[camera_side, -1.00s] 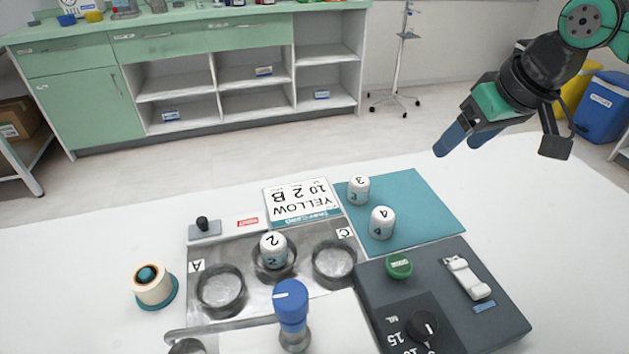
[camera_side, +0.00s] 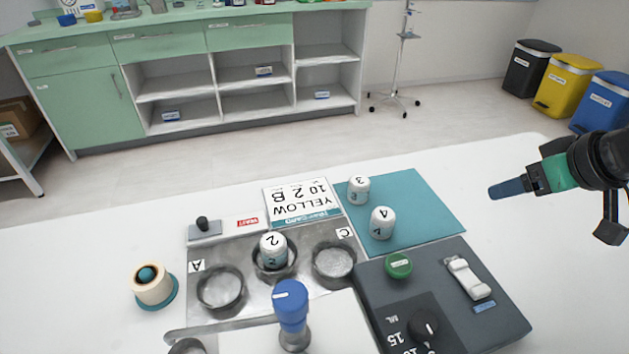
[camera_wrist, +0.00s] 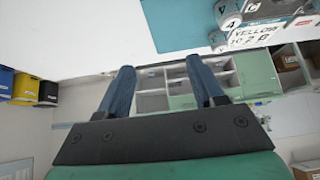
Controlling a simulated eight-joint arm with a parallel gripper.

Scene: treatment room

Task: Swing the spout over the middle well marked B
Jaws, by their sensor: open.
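The spout (camera_side: 225,325) is a grey metal arm at the bottom of the side view, lying left of a blue-topped tap (camera_side: 290,302); its outlet end is hard to make out. The metal plate holds well A (camera_side: 221,291), well C (camera_side: 334,262) and, between them, the middle well (camera_side: 274,271). White bottle 2 (camera_side: 273,249) stands in the middle well; no B label shows there. My gripper (camera_side: 494,192) is at the right, above the white table, far from the tap. It is open and empty; its two blue fingers stand apart in the wrist view (camera_wrist: 165,80).
A card reading YELLOW 10 2 B (camera_side: 300,202) lies behind the plate. Bottles 3 (camera_side: 358,190) and 4 (camera_side: 382,222) stand on a teal mat (camera_side: 435,205). A dark box (camera_side: 500,318) with a green button, dial and switch lies between tap and gripper.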

